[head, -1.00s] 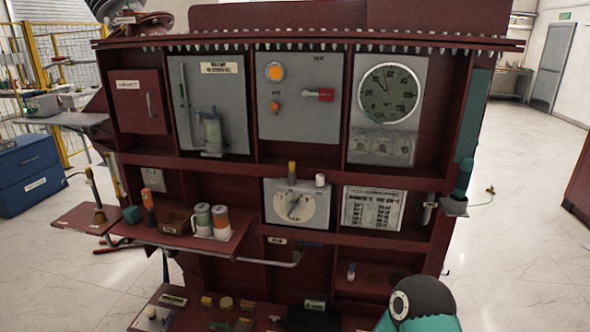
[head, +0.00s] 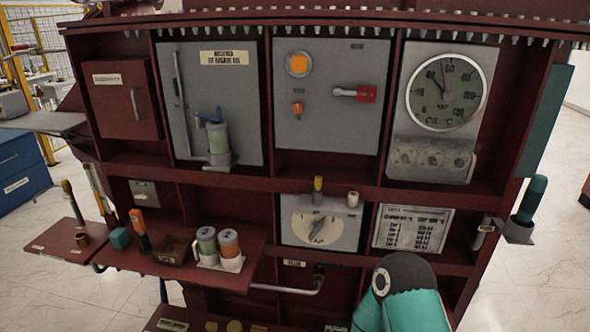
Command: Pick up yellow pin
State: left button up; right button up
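A small yellow pin (head: 318,190) stands upright on top of the grey dial box (head: 320,226), near the middle of the red cabinet. A short white cylinder (head: 352,199) stands on the same box to the right of the pin. A teal and black link of my arm shows at the bottom right, below and to the right of the dial box. The fingers of neither gripper show in the head view. Nothing visible touches the yellow pin.
A shelf (head: 215,272) juts out on the left, with two canisters (head: 230,243) and an orange-topped tool (head: 140,232). A crank-like pipe (head: 290,289) sticks out below the dial box. A teal-handled tool (head: 531,200) stands in a holder at the right edge.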

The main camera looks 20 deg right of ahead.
aim_at(318, 179)
jog(key=u, duration=0.2)
jog(key=i, duration=0.7)
jog(key=z, duration=1.2)
jog(key=k, duration=0.8)
jog(key=z, duration=0.2)
jog(key=i, duration=0.65)
jog(key=u, duration=0.05)
